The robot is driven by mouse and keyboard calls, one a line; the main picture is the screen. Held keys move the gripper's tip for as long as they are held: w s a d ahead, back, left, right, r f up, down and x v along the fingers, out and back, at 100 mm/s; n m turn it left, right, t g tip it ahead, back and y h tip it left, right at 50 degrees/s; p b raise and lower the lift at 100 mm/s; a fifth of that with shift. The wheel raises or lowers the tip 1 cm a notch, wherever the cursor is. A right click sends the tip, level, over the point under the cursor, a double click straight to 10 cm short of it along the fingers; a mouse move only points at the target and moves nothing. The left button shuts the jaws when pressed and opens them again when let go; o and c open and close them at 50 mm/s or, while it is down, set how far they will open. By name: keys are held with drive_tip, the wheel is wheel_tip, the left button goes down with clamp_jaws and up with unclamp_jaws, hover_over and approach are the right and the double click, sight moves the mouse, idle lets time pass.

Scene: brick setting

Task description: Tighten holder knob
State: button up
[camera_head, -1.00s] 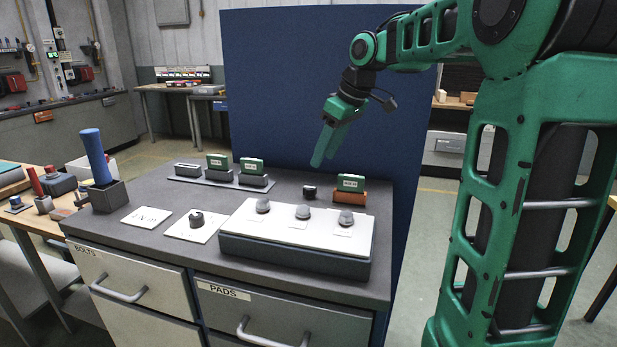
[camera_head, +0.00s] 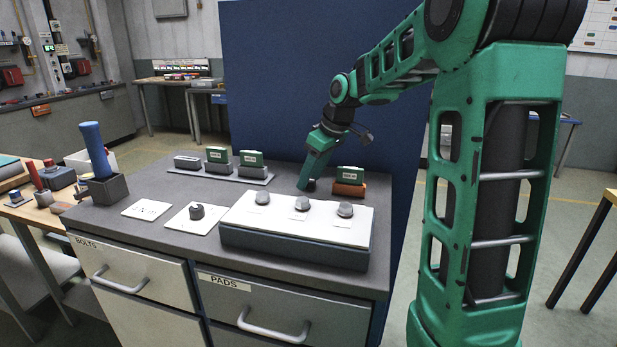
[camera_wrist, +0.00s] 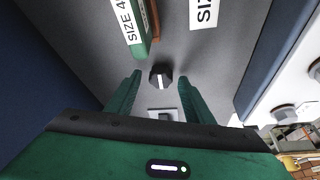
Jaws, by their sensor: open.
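A small dark knob (camera_head: 311,186) stands on the grey bench top, just left of a brown holder (camera_head: 348,189) that carries a green block (camera_head: 349,175) with a white label. My gripper (camera_head: 305,185) is low over this knob, fingers pointing down, and partly hides it. In the wrist view the knob (camera_wrist: 161,75) lies between the tips of the open fingers (camera_wrist: 159,80), with space on both sides; a white line marks its face. The green block (camera_wrist: 137,40) and its "SIZE" label show beyond it, with the brown holder's edge (camera_wrist: 155,18).
A white-topped box (camera_head: 297,222) with three grey knobs stands in front. A rack (camera_head: 221,172) with several blocks is at the back left. A blue-handled tool (camera_head: 95,150) stands in a dark box at left. A blue panel (camera_head: 285,80) rises behind the bench.

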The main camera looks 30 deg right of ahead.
drive_tip(key=c, duration=1.1)
drive_tip(key=shift+o, duration=0.2)
